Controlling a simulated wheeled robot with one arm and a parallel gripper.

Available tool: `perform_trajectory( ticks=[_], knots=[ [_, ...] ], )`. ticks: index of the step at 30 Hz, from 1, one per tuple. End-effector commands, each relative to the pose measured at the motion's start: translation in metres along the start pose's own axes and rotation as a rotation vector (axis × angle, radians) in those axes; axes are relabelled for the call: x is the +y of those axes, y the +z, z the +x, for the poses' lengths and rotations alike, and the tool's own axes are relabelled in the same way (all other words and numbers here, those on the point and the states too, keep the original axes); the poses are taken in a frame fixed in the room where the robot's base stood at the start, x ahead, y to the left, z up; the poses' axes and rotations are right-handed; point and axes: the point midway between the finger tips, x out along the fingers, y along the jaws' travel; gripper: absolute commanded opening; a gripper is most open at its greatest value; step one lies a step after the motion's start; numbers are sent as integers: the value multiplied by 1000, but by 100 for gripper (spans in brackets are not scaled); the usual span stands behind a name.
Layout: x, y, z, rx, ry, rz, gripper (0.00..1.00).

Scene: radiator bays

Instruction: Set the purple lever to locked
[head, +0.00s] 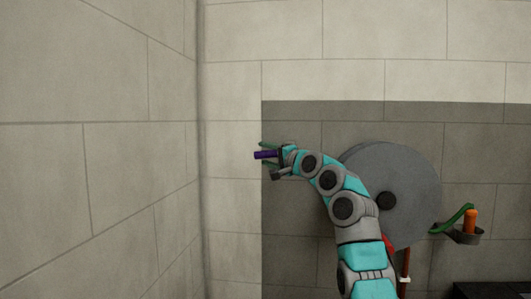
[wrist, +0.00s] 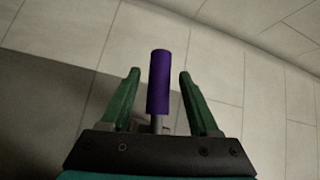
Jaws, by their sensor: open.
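The purple lever (head: 265,155) shows in the head view just at the end of my arm, left of the grey disc, pointing left. In the wrist view the purple lever (wrist: 159,82) is a cylindrical grip on a thin metal stem, standing between my two green fingers. My gripper (wrist: 157,75) is open, with a clear gap between the lever and each finger. In the head view my gripper (head: 263,155) is around the lever's end. The lever's base is hidden behind my gripper, and no locked marking is visible.
A large grey disc (head: 405,190) is on the wall behind my arm. To its right an orange cylinder (head: 470,222) stands in a dark holder with a green curved piece (head: 453,219) beside it. A tiled wall (head: 100,160) closes off the left. A dark box (head: 495,290) is at the lower right.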

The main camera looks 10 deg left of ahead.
Motion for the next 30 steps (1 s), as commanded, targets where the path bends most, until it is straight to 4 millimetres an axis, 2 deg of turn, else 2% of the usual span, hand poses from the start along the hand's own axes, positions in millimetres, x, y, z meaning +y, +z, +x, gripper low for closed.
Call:
perform_trajectory(
  ticks=[14, 30],
  knots=[
    [1, 0, 7, 1, 2, 0, 61],
    [1, 0, 7, 1, 2, 0, 0]
  ],
)
